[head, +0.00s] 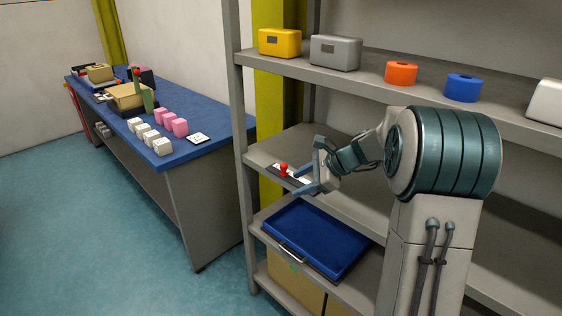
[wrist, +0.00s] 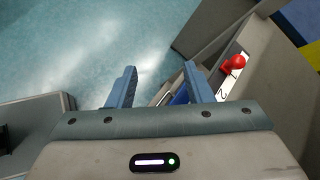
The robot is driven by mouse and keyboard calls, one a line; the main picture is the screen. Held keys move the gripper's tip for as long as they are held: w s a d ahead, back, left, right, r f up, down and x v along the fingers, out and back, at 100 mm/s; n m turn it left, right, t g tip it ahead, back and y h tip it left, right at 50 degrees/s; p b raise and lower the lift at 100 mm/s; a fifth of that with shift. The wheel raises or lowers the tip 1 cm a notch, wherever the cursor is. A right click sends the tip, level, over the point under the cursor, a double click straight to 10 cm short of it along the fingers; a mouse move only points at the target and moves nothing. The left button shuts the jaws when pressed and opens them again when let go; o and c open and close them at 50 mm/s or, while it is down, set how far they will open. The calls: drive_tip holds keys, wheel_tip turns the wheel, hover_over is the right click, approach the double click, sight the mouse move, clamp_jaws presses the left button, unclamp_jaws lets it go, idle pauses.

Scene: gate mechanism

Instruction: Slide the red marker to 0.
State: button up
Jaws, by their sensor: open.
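The red marker (head: 284,169) is a small red knob standing on a dark base with a white number strip (head: 304,179) on the middle shelf. It also shows in the wrist view (wrist: 234,64), right of my fingers, with what looks like a 2 on the strip beside it.
The upper shelf (head: 370,82) holds a yellow box (head: 280,42), a grey box (head: 335,52) and orange and blue rolls. A blue tray (head: 318,238) lies on the shelf below. A grey shelf post (head: 240,150) stands left of the marker. A blue table (head: 215,138) with blocks stands further left.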

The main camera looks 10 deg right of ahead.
sight(283, 164)
drive_tip(key=w+d+m+t, duration=0.1)
drive_tip(key=w+d+m, duration=0.1)
drive_tip(key=w, duration=0.1)
drive_tip(key=w+d+m+t+y, duration=0.1)
drive_tip(key=w+d+m, duration=0.1)
drive_tip(key=w+d, duration=0.1)
drive_tip(key=w+d+f+m+t+p, duration=0.1)
drive_tip(key=w+d+m, duration=0.1)
drive_tip(key=w, duration=0.1)
drive_tip(key=shift+w+d+m+t+y, duration=0.15)
drive_tip(key=shift+d+m+t+y, duration=0.15)
drive_tip(key=shift+m+y, duration=0.1)
drive_tip(key=shift+w, duration=0.25)
drive_tip(key=p+x, duration=0.3)
drive_tip(key=x, duration=1)
drive_tip(key=shift+w+a, duration=0.1)
drive_tip(key=shift+a, duration=0.1)
clamp_jaws()
